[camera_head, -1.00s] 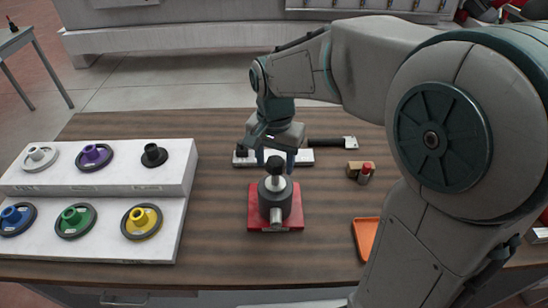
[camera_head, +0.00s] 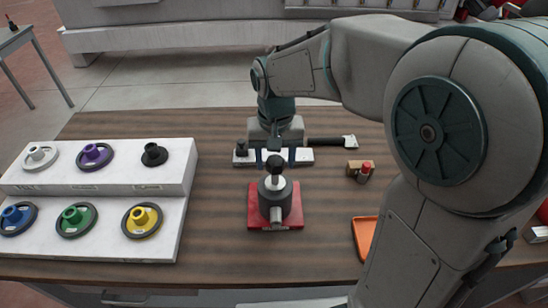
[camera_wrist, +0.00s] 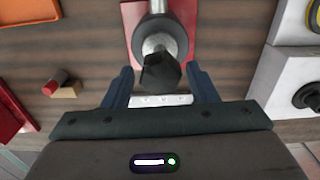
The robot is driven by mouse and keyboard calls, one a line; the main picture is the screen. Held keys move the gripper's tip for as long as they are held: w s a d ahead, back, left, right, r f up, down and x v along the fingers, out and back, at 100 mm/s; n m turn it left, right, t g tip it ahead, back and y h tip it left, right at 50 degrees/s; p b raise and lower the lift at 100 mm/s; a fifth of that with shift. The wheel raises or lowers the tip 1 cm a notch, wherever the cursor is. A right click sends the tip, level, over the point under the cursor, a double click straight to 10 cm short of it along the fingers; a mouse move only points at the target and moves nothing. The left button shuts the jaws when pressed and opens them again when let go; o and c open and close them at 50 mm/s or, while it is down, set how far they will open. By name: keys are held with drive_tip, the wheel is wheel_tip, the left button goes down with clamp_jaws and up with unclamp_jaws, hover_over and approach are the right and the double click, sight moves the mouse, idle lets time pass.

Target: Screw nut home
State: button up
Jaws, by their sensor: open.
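A black nut (camera_head: 275,162) sits on top of a pale metal stud (camera_head: 274,183). The stud rises from a dark grey round body (camera_head: 275,203) on a red base plate (camera_head: 297,222). My gripper (camera_head: 274,155) is open, with a finger to each side of the nut in the picture. In the wrist view, the nut (camera_wrist: 160,73) lies between my two blue-grey fingers (camera_wrist: 161,82), with a gap on both sides. I cannot tell how far down the stud the nut is.
A white stepped stand (camera_head: 105,188) with several coloured handwheels is at the left. Behind my gripper lie a white strip (camera_head: 305,156) and a dark-handled tool (camera_head: 325,142). A small wooden block with a red-topped piece (camera_head: 364,172) and an orange tray (camera_head: 365,240) are at the right.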

drive_tip(key=c, duration=0.9)
drive_tip(key=m, duration=0.6)
drive_tip(key=shift+b, duration=0.4)
drive_tip(key=m, duration=0.6)
drive_tip(key=shift+f+m+b, duration=0.1)
drive_tip(key=shift+m+b, duration=0.25)
drive_tip(key=shift+m, duration=0.05)
drive_tip(key=m, duration=0.7)
drive_tip(key=shift+m+b, duration=0.3)
drive_tip(key=shift+b, duration=0.05)
drive_tip(key=m, duration=0.7)
drive_tip(key=o, duration=0.9)
